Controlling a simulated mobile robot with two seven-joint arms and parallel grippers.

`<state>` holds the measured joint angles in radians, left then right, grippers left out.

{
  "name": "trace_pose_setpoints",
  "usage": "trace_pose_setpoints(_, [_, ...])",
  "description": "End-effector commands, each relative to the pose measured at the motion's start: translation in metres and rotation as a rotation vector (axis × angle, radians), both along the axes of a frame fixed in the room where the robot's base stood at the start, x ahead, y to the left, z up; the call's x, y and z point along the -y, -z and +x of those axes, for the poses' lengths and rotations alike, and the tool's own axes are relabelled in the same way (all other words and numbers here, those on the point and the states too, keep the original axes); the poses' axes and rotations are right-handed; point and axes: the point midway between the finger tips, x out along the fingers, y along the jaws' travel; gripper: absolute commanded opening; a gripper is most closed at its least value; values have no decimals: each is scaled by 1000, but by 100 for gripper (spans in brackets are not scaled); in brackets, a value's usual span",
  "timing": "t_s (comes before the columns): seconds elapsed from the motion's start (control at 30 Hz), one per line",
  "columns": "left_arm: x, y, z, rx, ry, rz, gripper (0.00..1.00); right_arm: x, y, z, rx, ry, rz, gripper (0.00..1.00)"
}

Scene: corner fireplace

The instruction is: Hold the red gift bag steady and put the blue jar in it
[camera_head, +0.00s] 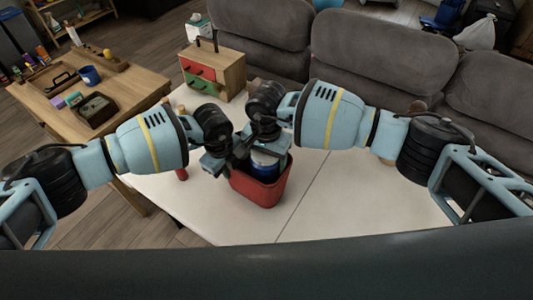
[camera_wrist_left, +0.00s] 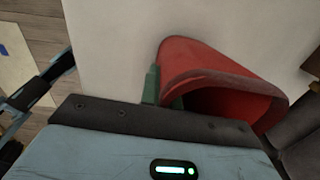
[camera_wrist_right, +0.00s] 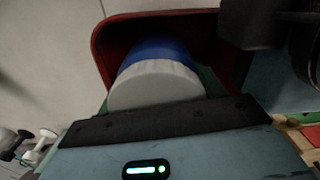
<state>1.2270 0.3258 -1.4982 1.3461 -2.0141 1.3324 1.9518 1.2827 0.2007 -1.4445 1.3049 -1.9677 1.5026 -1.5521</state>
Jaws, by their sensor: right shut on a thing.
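The red gift bag (camera_head: 260,192) stands open on the white table, in front of my two grippers. The blue jar (camera_head: 265,167) is at the bag's mouth; the right wrist view shows its blue body (camera_wrist_right: 152,50) and pale lid (camera_wrist_right: 157,84) within the bag's rim. My right gripper (camera_head: 256,152) is shut on the jar, with a green finger beside it. My left gripper (camera_head: 222,166) is at the bag's left rim. In the left wrist view its green fingers lie either side of the bag's wall (camera_wrist_left: 205,62); whether they clamp it is unclear. The jar's lower end is hidden.
A small cabinet (camera_head: 214,73) with red and green fronts stands at the table's back left. A wooden table (camera_head: 125,88) with trays and a blue mug is at left. A grey sofa (camera_head: 375,50) runs behind. The white tabletop (camera_head: 350,190) is clear on the right.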

Motion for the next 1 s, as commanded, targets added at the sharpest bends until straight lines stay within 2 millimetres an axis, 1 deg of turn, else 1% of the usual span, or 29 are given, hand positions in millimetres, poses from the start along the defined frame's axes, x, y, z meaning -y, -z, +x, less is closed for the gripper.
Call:
trace_pose_setpoints(0.2, [0, -1, 0, 1, 0, -1, 0, 0, 14, 0, 1, 1, 0, 40])
trace_pose_setpoints(0.43, [0, -1, 0, 1, 0, -1, 0, 0, 25, 0, 1, 1, 0, 40])
trace_pose_setpoints(1.0, [0, -1, 0, 1, 0, -1, 0, 0, 28, 0, 1, 0, 0, 40])
